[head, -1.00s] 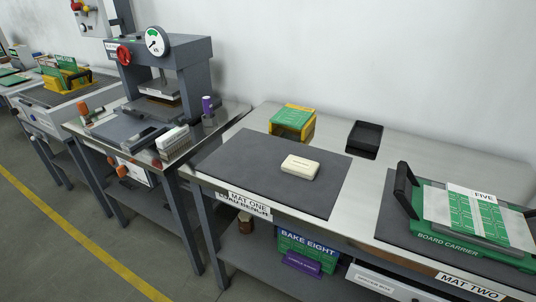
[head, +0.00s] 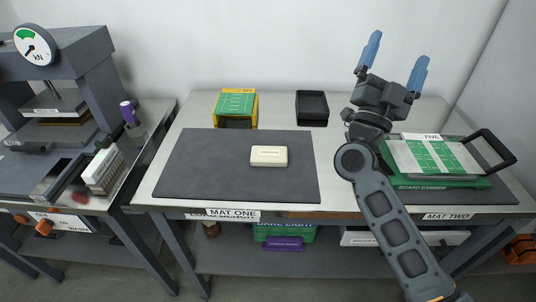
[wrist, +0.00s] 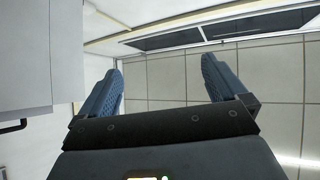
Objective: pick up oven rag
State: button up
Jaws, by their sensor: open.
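Nothing in view is plainly an oven rag. A small cream pad with rounded edges (head: 269,156) lies flat on the dark grey mat labelled MAT ONE (head: 205,165); I cannot tell whether it is folded cloth or a solid block. My gripper (head: 395,62) is raised above the right part of the bench, pointing up, with its two blue fingers spread and nothing between them. It is well apart from the cream pad, up and to the right. In the wrist view the open fingers (wrist: 168,78) frame ceiling panels and no bench objects.
A green-and-yellow box (head: 236,106) and a black tray (head: 312,107) stand behind the mat. A green board carrier (head: 440,183) with black handles sits on MAT TWO, partly behind my arm. A press (head: 65,80) stands left.

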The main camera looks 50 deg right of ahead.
jog(key=s+d+m+g+y, duration=0.1)
jog(key=d+m+g+y, duration=0.2)
jog(key=d+m+g, duration=0.5)
jog(key=n+t+y+p, duration=0.2)
jog(key=t+y, duration=0.2)
jog(key=y, duration=2)
send_over(269, 152)
jog(key=f, duration=2)
jog(key=shift+s+a+f, duration=0.1)
jog(key=shift+s+f, duration=0.25)
jog(key=shift+w+a+f, duration=0.1)
jog(key=shift+f, duration=0.25)
jog(key=shift+w+f+p, duration=0.2)
jog(key=shift+f+p, duration=0.2)
jog(key=shift+f, duration=3)
jog(key=c, duration=1.1)
